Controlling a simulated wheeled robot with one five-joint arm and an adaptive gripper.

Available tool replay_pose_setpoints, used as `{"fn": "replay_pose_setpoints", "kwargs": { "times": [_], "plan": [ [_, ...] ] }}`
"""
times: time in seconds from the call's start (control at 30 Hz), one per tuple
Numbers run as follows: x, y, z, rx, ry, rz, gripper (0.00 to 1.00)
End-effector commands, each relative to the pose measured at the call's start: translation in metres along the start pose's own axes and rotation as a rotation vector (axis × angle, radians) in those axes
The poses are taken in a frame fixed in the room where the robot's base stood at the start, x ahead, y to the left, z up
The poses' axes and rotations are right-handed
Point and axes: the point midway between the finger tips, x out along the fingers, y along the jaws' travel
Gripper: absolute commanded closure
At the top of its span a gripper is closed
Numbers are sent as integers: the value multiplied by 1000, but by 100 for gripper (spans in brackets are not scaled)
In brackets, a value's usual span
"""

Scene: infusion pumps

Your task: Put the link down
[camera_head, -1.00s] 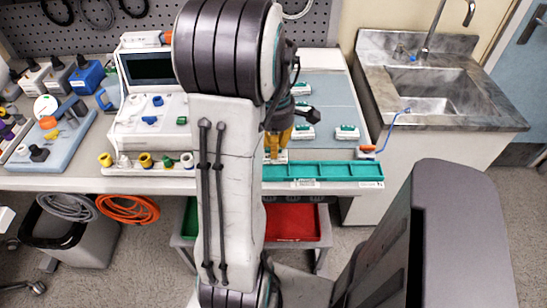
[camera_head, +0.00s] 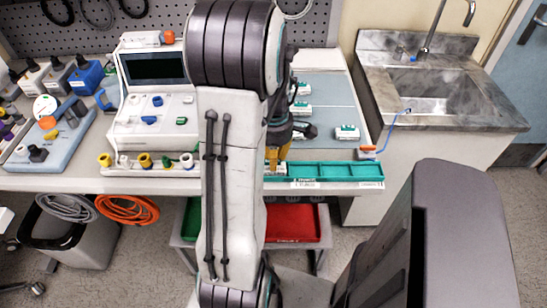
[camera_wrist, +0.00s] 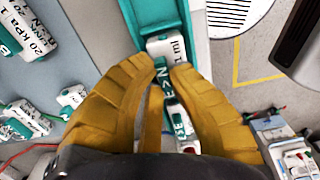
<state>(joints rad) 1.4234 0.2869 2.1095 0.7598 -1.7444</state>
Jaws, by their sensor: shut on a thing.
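My gripper (camera_head: 275,164) is at the left end of the teal tray (camera_head: 325,171) at the bench's front edge. In the wrist view its yellow fingers (camera_wrist: 166,68) are shut on the link (camera_wrist: 163,47), a small white and teal block marked "1 ml". The link is at the end of the teal tray (camera_wrist: 148,14), lined up with it. I cannot tell whether it touches the tray floor. My fingers hide the link in the head view.
Similar white and teal links, one of them here (camera_head: 347,132), lie on the grey mat (camera_head: 330,98) behind the tray. A pump (camera_head: 153,95) stands left of my arm. A sink (camera_head: 425,90) is at right. The tray's right part is empty.

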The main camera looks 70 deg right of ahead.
Motion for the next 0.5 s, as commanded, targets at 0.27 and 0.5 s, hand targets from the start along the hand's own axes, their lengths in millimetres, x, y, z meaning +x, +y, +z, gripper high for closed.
{"fn": "replay_pose_setpoints", "kwargs": {
  "times": [0.27, 0.5],
  "plan": [
    [1, 0, 0, 0, 0, -1, 66],
    [0, 0, 0, 0, 0, -1, 66]
  ]
}}
